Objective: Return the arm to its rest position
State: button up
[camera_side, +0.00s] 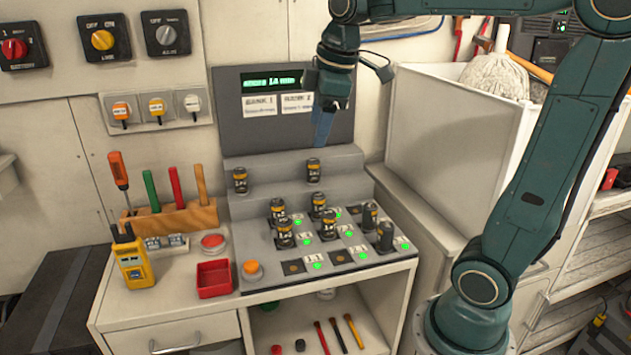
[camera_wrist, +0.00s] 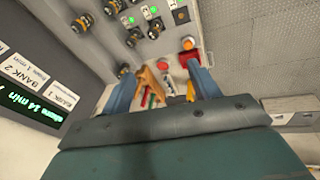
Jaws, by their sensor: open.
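My gripper (camera_side: 323,128) hangs with its blue fingers pointing down, in front of the grey display panel (camera_side: 232,128) and above the stepped console (camera_side: 250,208). In the wrist view the two fingers of my gripper (camera_wrist: 163,84) are spread apart with nothing held between them. My arm rises from its base at the right and bends over to the left. The fingertips look clear of the console, though their exact height is hard to tell.
Several dark cylinders, such as this one (camera_side: 313,170), stand on the console. A wooden tool rack (camera_side: 180,217), yellow handheld device (camera_side: 134,264), red tray (camera_side: 214,279) and orange button (camera_side: 252,267) are at the left. A white partition (camera_side: 440,125) stands behind my arm.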

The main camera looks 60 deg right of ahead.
jog(key=s+a+f+m+t, duration=0.1)
jog(key=s+a+f+m, duration=0.2)
jog(key=s, duration=0.4)
jog(key=s+a+f+m+t, duration=0.1)
jog(key=s+a+f+m, duration=0.3)
jog(key=s, duration=0.3)
jog(key=shift+a+y, duration=0.3)
jog(key=shift+y, duration=0.1)
jog(key=shift+s, duration=0.1)
